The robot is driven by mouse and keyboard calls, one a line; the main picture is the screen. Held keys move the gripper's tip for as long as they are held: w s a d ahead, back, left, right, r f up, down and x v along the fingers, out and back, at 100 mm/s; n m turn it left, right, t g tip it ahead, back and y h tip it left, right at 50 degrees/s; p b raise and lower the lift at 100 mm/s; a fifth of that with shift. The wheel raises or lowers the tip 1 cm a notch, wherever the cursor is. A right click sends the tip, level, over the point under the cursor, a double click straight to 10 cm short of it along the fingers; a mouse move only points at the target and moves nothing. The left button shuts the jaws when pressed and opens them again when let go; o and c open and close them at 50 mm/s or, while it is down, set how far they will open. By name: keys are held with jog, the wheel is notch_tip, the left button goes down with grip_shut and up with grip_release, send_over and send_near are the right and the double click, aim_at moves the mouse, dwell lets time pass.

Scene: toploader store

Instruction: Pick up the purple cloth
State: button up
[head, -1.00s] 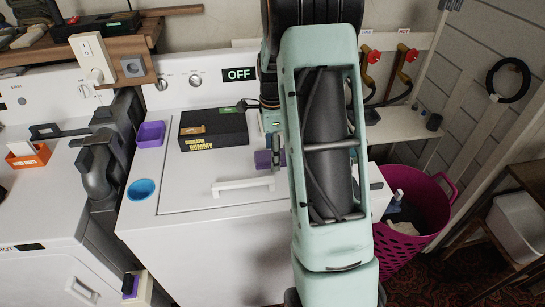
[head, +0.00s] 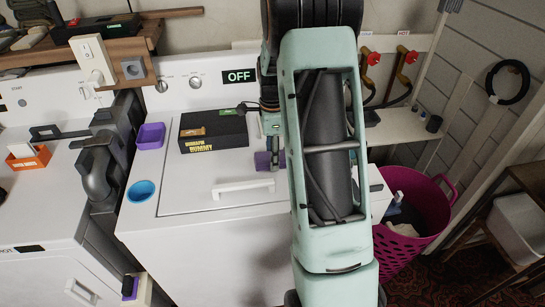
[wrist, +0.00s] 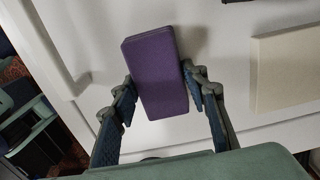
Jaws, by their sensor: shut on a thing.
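The purple cloth (wrist: 158,72) looks like a folded, flat-sided block in the wrist view. My gripper (wrist: 162,96) is shut on it, with one blue-padded finger at each long side near its lower end. In the head view the purple cloth (head: 263,161) shows at the right part of the white washer lid, partly hidden by my arm. My gripper (head: 274,154) is mostly hidden there too. I cannot tell whether the cloth touches the lid or is just above it.
A black box (head: 213,131) lies on the washer lid (head: 190,203), behind its white handle (head: 243,187). A purple tray (head: 150,136) and a blue bowl (head: 141,190) are at the left. A magenta basket (head: 407,240) stands right of the washer. A pale block (wrist: 286,68) shows in the wrist view.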

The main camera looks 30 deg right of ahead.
jog(key=shift+r, duration=0.7)
jog(key=s+a+r+b, duration=0.1)
jog(key=s+a+r, duration=0.2)
jog(key=s+r, duration=0.2)
jog(key=s+a+r+b, duration=0.1)
jog(key=s+a+r, duration=0.1)
jog(key=s+r, duration=0.4)
jog(key=shift+s+a+r, duration=0.2)
jog(key=shift+s+a, duration=0.2)
jog(key=shift+s, duration=0.5)
jog(key=o, duration=0.5)
jog(key=shift+c, duration=0.2)
jog(key=c, duration=0.3)
